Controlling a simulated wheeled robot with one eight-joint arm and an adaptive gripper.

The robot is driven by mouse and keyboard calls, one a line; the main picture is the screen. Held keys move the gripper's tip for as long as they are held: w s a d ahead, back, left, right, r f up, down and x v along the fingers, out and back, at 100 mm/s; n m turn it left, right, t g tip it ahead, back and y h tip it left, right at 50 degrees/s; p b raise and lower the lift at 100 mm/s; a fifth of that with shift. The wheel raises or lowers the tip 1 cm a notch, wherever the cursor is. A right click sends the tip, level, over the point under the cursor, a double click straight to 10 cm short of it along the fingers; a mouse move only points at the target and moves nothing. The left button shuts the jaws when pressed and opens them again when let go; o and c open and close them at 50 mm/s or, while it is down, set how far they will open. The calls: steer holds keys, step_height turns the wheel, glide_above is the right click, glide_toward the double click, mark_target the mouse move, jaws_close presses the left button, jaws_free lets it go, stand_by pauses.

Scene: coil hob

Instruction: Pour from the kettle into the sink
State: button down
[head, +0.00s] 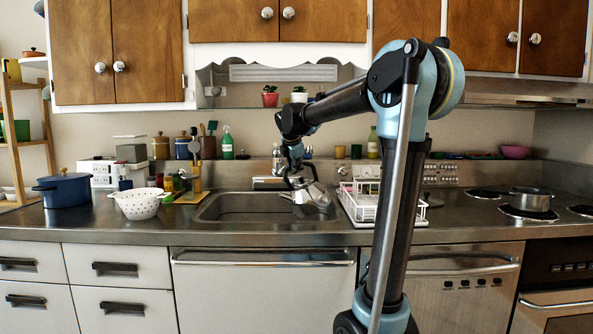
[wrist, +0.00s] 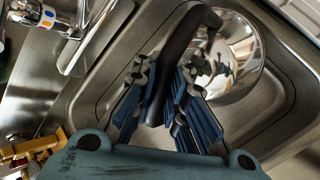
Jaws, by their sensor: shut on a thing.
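The kettle (wrist: 238,62) is shiny metal with a dark curved handle (wrist: 178,58). In the head view the kettle (head: 315,195) is over the right part of the sink and looks tilted. My gripper (wrist: 172,112) is shut on the handle, its blue ribbed fingers on either side of it. It also shows in the head view (head: 298,180), above the sink. The steel sink (head: 215,199) lies below, its basin bare where I can see it. The kettle's spout and any liquid are hard to make out.
A white dish rack (head: 362,207) stands right of the sink. The faucet (wrist: 62,22) is at the sink's back edge. A white colander (head: 138,206), a blue pot (head: 65,190) and several bottles stand to the left. A saucepan (head: 530,199) sits on the hob.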

steer(key=shift+s+a+f+n+t+h, duration=0.15)
steer(key=shift+s+a+n+t+h, duration=0.3)
steer(key=shift+a, duration=0.6)
steer(key=shift+s+a+f+t+h, duration=0.1)
steer(key=shift+s+a+h, duration=0.1)
steer(key=shift+a+h, duration=0.7)
steer(key=shift+s+a+f+n+t+h, duration=0.15)
steer(key=shift+s+a+n+t+h, duration=0.15)
steer(key=shift+a, duration=0.95)
steer(key=shift+d, duration=0.1)
steer(key=shift+w+f, duration=0.1)
steer(key=shift+f, duration=0.1)
steer(key=shift+t, duration=0.25)
steer(key=shift+s+a+r+n+h, duration=0.15)
steer(key=shift+a+n+h, duration=0.1)
steer(key=shift+a, duration=0.15)
steer(key=shift+s+a+f+n+h, duration=0.1)
steer(key=shift+a+h, duration=0.1)
steer(key=shift+a, duration=0.2)
steer(key=shift+a+t, duration=0.15)
steer(key=shift+t, duration=0.15)
steer(key=shift+s+a, duration=0.1)
steer(key=shift+a, duration=0.2)
steer(key=shift+s+a+n+t+h, duration=0.15)
steer(key=shift+a+n+t+h, duration=0.15)
steer(key=shift+a+h, duration=0.15)
